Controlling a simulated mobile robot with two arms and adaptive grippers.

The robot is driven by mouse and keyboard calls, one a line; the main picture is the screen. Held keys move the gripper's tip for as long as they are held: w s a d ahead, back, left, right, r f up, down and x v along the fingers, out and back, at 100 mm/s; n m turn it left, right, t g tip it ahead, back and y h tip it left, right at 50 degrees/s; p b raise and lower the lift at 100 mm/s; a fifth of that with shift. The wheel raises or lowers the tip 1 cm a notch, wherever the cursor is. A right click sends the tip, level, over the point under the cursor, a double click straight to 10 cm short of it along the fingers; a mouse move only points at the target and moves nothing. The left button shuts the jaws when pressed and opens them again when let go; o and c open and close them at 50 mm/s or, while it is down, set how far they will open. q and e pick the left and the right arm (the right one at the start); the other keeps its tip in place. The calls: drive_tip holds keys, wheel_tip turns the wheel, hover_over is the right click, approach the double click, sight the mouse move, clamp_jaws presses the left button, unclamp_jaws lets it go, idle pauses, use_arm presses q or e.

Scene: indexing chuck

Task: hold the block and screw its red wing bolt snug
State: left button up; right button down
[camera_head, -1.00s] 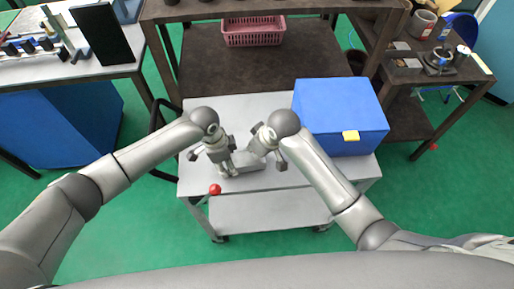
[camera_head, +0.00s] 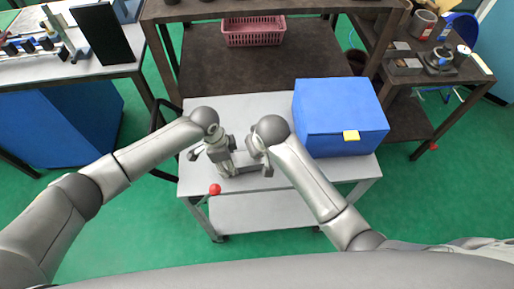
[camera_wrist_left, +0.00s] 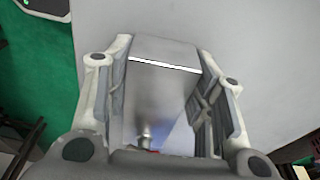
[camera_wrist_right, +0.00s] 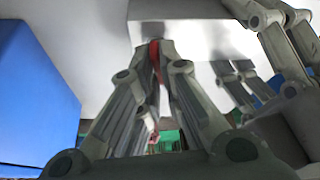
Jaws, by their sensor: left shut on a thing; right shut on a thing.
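A grey metal block (camera_head: 245,164) lies at the front left of the light cart top. My left gripper (camera_head: 229,169) is shut on it; in the left wrist view the block (camera_wrist_left: 160,95) sits between both finger pads. My right gripper (camera_head: 263,163) is at the block's right end. In the right wrist view its fingertips (camera_wrist_right: 154,48) are shut on the red wing bolt (camera_wrist_right: 154,62), which shows as a thin red strip between them. The bolt's threads and how far it sits in the block are hidden.
A blue box (camera_head: 340,115) with a yellow tab stands on the cart right of my right arm. A red ball (camera_head: 215,189) is at the cart's front left edge. A pink basket (camera_head: 253,31) is on the dark table behind. The cart top (camera_head: 240,108) behind the grippers is clear.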

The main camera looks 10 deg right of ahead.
drive_tip(key=c, duration=1.6)
unclamp_jaws()
drive_tip(key=shift+r, duration=0.15)
drive_tip(key=v, duration=1.1)
drive_tip(key=shift+s+r, duration=0.25)
drive_tip(key=shift+r, duration=0.05)
drive_tip(key=shift+d, duration=0.1)
